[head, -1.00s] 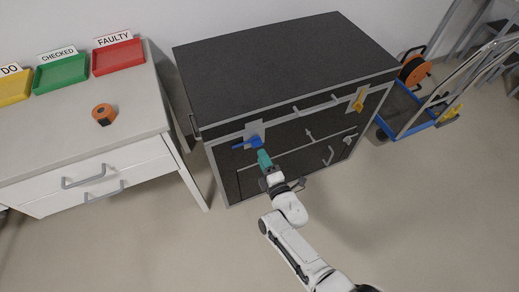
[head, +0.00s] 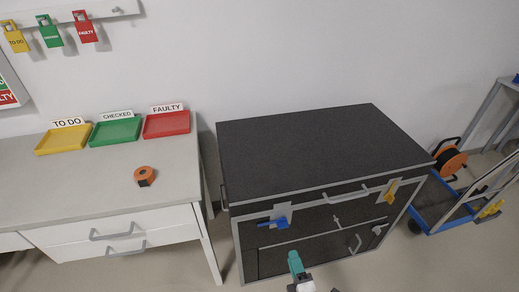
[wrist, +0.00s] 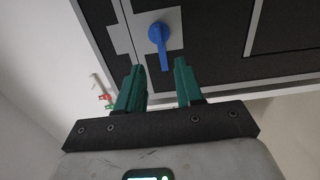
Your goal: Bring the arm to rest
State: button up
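My gripper (head: 295,262) with teal fingers is at the lower middle of the head view, in front of the dark cabinet (head: 315,150). In the wrist view my gripper (wrist: 160,75) has its two fingers apart, with nothing between them. A blue handle (head: 272,223) on a grey plate is on the cabinet's front, left of centre. In the wrist view the blue handle (wrist: 158,35) lies beyond the fingertips, apart from them. Most of my arm is out of the head view.
A yellow handle (head: 391,191) is at the cabinet's right. A desk (head: 100,185) on the left bears yellow, green and red trays and an orange tape roll (head: 144,176). A blue trolley (head: 440,215) stands at the right. Tags (head: 50,35) hang on the wall.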

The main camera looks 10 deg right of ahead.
jog(key=s+d+r+m+g, duration=0.2)
jog(key=s+m+g, duration=0.3)
jog(key=s, duration=0.4)
jog(key=s+d+r+m+g, duration=0.3)
jog(key=s+r+m+g, duration=0.2)
jog(key=s, duration=0.4)
jog(key=s+d+r+m+g, duration=0.2)
jog(key=s+r+m+g, duration=0.2)
jog(key=s+m+g, duration=0.3)
jog(key=shift+s+d+m, duration=0.35)
jog(key=shift+s+m, duration=0.45)
jog(key=shift+s, duration=0.3)
jog(key=shift+w+f, duration=0.1)
